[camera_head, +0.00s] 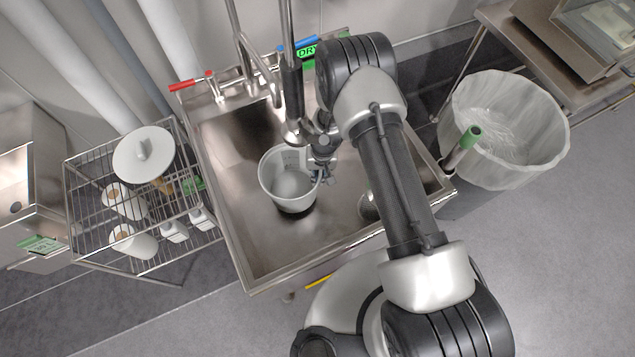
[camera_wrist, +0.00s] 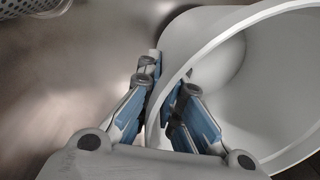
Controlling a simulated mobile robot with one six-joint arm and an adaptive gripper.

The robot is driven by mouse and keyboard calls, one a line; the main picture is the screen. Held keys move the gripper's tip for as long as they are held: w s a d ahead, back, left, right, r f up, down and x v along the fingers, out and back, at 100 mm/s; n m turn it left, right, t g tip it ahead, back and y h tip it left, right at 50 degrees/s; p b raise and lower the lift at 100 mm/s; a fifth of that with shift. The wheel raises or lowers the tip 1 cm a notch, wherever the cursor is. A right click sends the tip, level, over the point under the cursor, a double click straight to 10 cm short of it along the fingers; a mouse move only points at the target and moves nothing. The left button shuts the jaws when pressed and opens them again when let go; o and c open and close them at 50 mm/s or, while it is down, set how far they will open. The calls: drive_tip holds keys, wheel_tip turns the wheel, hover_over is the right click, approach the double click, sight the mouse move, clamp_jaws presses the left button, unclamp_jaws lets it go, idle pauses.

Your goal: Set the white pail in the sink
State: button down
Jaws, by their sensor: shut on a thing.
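The white pail (camera_head: 289,192) is in the sink area in the head view, its open top facing up towards the camera. I cannot tell for sure whether its base touches the sink floor. The metal sink (camera_head: 262,252) surrounds it on all sides. My gripper (camera_head: 322,176) is at the pail's right side. In the wrist view the fingers of my gripper (camera_wrist: 166,98) are shut on the rim of the white pail (camera_wrist: 262,95), one finger outside the wall and one inside. A pale rounded shape shows inside the pail.
A faucet and spray pipe (camera_head: 290,80) stand at the sink's back, close to my gripper. A wire rack (camera_head: 85,205) with rolls and bottles stands left. A lined bin (camera_head: 505,130) stands right. The sink's front left floor is clear.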

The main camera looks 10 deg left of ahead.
drive_tip(key=shift+f+b, duration=0.65)
drive_tip(key=shift+f, duration=1.5)
drive_tip(key=shift+f+b, duration=0.2)
drive_tip(key=shift+b, duration=0.1)
drive_tip(key=c, duration=1.8)
unclamp_jaws()
drive_tip(key=shift+o, duration=0.2)
drive_tip(key=shift+r, duration=0.15)
